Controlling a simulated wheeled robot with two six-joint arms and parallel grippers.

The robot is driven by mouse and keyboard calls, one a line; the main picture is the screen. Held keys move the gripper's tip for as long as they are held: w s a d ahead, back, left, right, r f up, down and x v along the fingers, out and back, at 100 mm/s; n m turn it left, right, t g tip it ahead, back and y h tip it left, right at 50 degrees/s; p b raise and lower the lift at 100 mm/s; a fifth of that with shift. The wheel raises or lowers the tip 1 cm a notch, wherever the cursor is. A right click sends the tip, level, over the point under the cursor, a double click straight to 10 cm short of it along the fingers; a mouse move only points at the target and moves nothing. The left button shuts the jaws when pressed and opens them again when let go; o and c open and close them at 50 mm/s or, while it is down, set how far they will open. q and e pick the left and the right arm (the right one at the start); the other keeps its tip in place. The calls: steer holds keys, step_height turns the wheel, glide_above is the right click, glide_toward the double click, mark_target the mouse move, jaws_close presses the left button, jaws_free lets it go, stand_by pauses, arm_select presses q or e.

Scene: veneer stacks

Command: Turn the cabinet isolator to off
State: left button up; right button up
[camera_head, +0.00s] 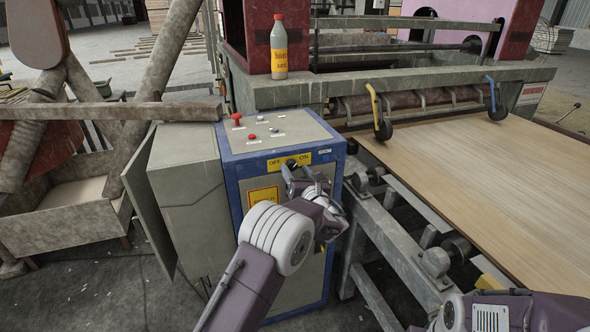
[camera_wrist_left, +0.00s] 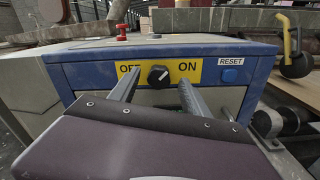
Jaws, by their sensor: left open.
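The isolator is a black rotary knob (camera_wrist_left: 158,75) on a yellow plate (camera_wrist_left: 187,71) marked OFF at left and ON at right, on the cabinet's (camera_wrist_left: 85,72) blue-edged front. The knob's pale mark appears to point up and right, towards ON. In the head view the yellow plate (camera_head: 323,157) shows, with the knob partly hidden by my gripper. My left gripper (camera_head: 297,176) is open in front of the knob. In the left wrist view its two fingers (camera_wrist_left: 158,84) stand on either side of the knob; I cannot tell whether they touch it. My right gripper is out of view.
A red button (camera_head: 238,120) and other controls are on the cabinet top. An orange-labelled bottle (camera_head: 279,50) stands on the machine behind. A roller conveyor with a veneer sheet (camera_head: 480,180) lies right.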

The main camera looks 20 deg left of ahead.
arm_select(q)
steer(key=shift+w+a, duration=0.35)
steer(key=shift+w, duration=0.1)
jaws_close()
steer(key=shift+f+n+b, duration=0.2)
steer(key=shift+n+b, duration=0.2)
steer(key=shift+b, duration=0.35)
steer(key=n+b, duration=1.3)
steer(key=b, duration=0.5)
steer(key=shift+s+f+n+b, duration=0.1)
steer(key=shift+n+b, duration=1.55)
steer(key=shift+n, duration=0.35)
steer(key=shift+r, duration=0.2)
jaws_free()
